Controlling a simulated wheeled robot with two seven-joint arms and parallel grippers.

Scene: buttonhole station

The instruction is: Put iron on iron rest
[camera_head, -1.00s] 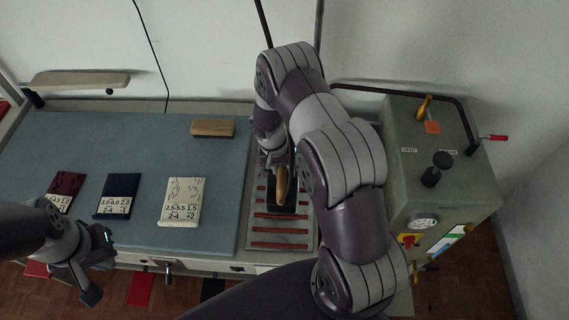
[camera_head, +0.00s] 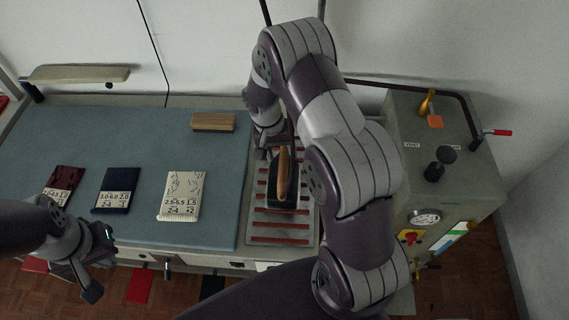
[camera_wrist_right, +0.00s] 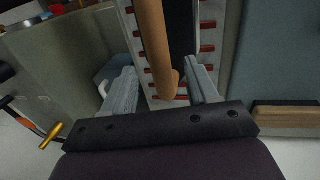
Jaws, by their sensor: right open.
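The iron (camera_head: 283,201) has a dark body and a long tan wooden handle (camera_head: 283,174). It sits on the iron rest (camera_head: 279,236), a grey plate with several red bars, right of the blue board. My right gripper (camera_head: 277,148) is at the far end of the handle. In the right wrist view its two fingers (camera_wrist_right: 160,95) are spread, with the handle (camera_wrist_right: 155,45) between them and a gap on each side. My left gripper (camera_head: 97,262) is at the lower left, away from the iron; its finger opening is unclear.
The blue board (camera_head: 160,145) holds three folded cloths with printed labels (camera_head: 181,196) and a wooden block (camera_head: 213,122). A grey machine (camera_head: 440,170) with knobs and a gauge stands close right of the rest. A padded arm (camera_head: 80,75) is at the back left.

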